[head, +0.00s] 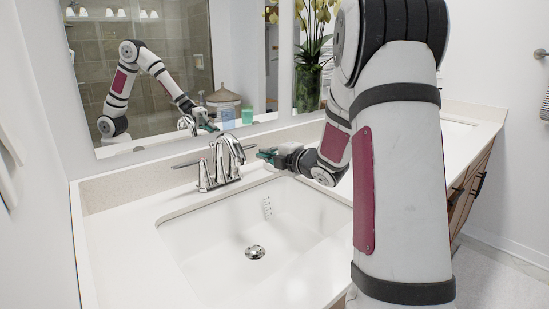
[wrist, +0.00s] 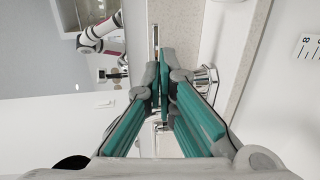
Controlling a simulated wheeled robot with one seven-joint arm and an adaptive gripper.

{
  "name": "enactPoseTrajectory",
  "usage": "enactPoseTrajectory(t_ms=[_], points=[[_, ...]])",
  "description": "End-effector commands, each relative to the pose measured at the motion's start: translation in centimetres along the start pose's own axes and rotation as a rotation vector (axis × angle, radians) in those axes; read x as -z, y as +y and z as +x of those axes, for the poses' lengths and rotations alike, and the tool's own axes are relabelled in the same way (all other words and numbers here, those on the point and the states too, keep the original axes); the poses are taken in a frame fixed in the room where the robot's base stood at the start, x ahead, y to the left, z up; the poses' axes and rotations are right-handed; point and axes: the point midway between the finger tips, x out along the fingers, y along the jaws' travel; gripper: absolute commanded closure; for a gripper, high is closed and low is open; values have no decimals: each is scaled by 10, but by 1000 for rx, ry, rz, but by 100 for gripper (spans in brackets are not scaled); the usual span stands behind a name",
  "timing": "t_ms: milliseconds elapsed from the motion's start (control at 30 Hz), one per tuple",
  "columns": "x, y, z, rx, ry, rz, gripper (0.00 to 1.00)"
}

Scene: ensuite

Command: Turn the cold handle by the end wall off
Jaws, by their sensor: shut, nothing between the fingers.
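The chrome faucet (head: 222,162) stands behind the sink nearest the left end wall. Its left lever (head: 187,164) points left, towards that wall. A right lever (head: 249,147) points right, towards my gripper. My gripper (head: 266,154) is shut and empty, just right of the faucet and above the counter. In the wrist view my green fingers (wrist: 162,62) meet in front of a thin chrome bar (wrist: 155,40). A chrome base (wrist: 206,78) shows partly behind the right finger. I cannot tell whether the fingertips touch the lever, or which way the water is set.
The white sink basin (head: 255,235) lies in front of the faucet. A mirror (head: 170,75) rises behind the low backsplash (head: 130,184). A flower vase (head: 308,88) stands farther right. The counter left of the basin is clear.

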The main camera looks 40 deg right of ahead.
Motion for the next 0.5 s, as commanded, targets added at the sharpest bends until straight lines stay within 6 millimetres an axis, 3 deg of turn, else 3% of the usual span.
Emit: enactPoseTrajectory(t_ms=[200, 500], points=[[1, -1, 38, 0, 2, 0, 100], [0, 0, 57, 0, 0, 0, 100]])
